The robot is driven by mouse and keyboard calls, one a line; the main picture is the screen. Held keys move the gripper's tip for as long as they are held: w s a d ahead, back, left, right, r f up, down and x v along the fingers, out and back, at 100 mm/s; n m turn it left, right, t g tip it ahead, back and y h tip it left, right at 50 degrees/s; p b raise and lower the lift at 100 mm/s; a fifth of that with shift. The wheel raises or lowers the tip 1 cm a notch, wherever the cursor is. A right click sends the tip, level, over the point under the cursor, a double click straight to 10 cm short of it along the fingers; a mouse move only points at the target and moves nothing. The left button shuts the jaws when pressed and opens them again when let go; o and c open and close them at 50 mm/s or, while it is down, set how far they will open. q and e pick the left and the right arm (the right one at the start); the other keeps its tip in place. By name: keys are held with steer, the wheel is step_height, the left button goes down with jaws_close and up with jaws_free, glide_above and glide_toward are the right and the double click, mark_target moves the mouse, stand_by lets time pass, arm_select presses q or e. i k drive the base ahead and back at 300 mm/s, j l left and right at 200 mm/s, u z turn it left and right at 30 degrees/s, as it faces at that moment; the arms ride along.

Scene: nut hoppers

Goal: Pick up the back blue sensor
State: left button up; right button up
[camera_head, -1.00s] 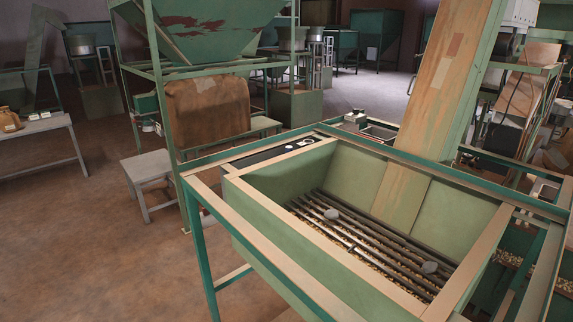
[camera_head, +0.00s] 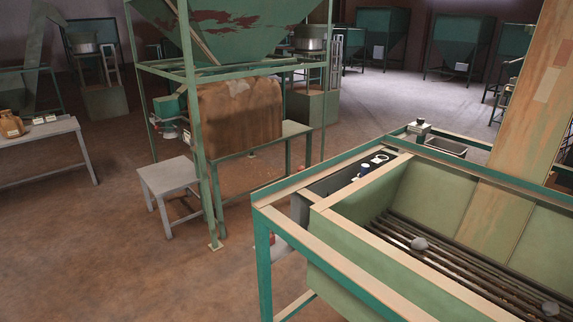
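A small blue and white piece (camera_head: 366,171), which looks like a blue sensor, sits on a dark strip (camera_head: 340,182) at the left end of the green hopper (camera_head: 350,260). A white ring-shaped piece (camera_head: 380,158) lies just behind it on the same strip. The blue piece is too small to make out in detail, and I cannot tell whether another blue sensor is there. Neither of my grippers is in view.
A teal frame rail (camera_head: 350,165) surrounds the hopper. Metal bars (camera_head: 470,270) with two grey lumps cross its inside. A grey stool (camera_head: 170,178) and a green frame with a brown sack (camera_head: 240,118) stand left. The floor (camera_head: 150,270) at front left is clear.

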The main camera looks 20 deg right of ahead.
mark_target(364, 170)
steer(key=i+j+u, duration=0.3)
steer(key=i, duration=0.2)
steer(key=i+j+u, duration=0.2)
steer(key=i+u, duration=0.15)
steer(key=i, duration=0.2)
steer(key=i+u, duration=0.3)
steer(key=i, duration=0.25)
steer(key=i+z, duration=0.3)
steer(key=i, duration=0.25)
steer(key=i+z, duration=0.3)
steer(key=i, duration=0.25)
steer(key=i+j+z, duration=0.35)
steer(key=i, duration=0.15)
steer(key=i+l+z, duration=0.1)
steer(key=i+z, duration=0.15)
steer(key=z, duration=0.2)
steer(key=i+z, duration=0.3)
steer(key=z, duration=0.15)
steer(key=i+z, duration=0.3)
steer(key=z, duration=0.15)
steer(key=i+j+z, duration=0.2)
steer(key=z, duration=0.25)
